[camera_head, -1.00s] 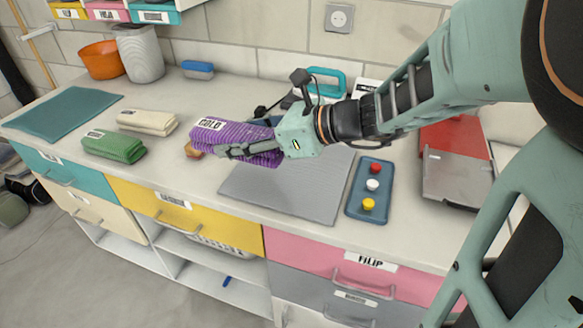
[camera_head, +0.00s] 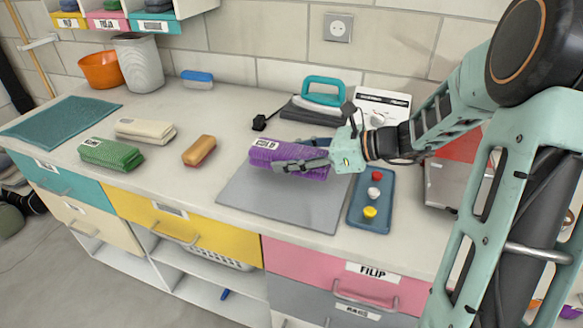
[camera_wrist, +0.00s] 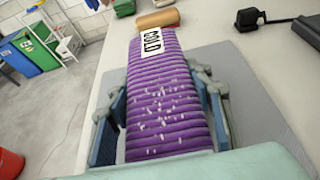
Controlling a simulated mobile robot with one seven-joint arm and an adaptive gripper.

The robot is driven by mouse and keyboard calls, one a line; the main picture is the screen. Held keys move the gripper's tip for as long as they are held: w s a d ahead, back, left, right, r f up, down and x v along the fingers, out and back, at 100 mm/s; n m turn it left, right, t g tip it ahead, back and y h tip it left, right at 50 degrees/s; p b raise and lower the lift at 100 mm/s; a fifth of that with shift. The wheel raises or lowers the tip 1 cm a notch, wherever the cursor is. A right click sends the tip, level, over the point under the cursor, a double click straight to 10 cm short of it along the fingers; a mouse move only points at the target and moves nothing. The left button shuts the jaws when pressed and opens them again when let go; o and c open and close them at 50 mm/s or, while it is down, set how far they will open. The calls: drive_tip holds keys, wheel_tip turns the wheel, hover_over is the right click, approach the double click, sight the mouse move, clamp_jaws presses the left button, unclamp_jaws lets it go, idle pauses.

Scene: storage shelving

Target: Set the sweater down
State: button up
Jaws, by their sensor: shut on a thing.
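The sweater (camera_head: 285,158) is a folded purple ribbed bundle with a white label reading "COLD" in the wrist view and pale specks on its top. It also shows in the wrist view (camera_wrist: 168,85), between the two fingers. My gripper (camera_head: 300,160) is shut on it from both sides; in the wrist view my gripper (camera_wrist: 165,125) has a finger along each long side. The sweater is over the grey mat (camera_head: 265,205). I cannot tell whether its underside touches the mat.
A teal-handled iron (camera_head: 322,92) stands behind. A brown sponge-like block (camera_head: 199,150), green folded cloth (camera_head: 112,154) and cream folded cloth (camera_head: 145,131) lie left. Bare counter separates them from the mat.

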sight(292, 176)
drive_tip(key=shift+w+d+f+b, duration=0.1)
drive_tip(key=shift+f+b, duration=0.05)
drive_tip(key=shift+f, duration=0.75)
drive_tip(key=shift+w+d+f+b, duration=0.1)
drive_tip(key=shift+f+b, duration=0.05)
drive_tip(key=shift+f, duration=0.75)
drive_tip(key=shift+f, duration=0.15)
drive_tip(key=o, duration=1.4)
drive_tip(key=shift+s+d+r, duration=0.1)
drive_tip(key=shift+d+r, duration=0.1)
drive_tip(key=shift+r, duration=0.1)
drive_tip(key=p+v, duration=0.1)
drive_tip(key=v, duration=1)
drive_tip(key=shift+s+d+p, duration=0.15)
drive_tip(key=shift+d+p, duration=0.05)
drive_tip(key=shift+p, duration=0.15)
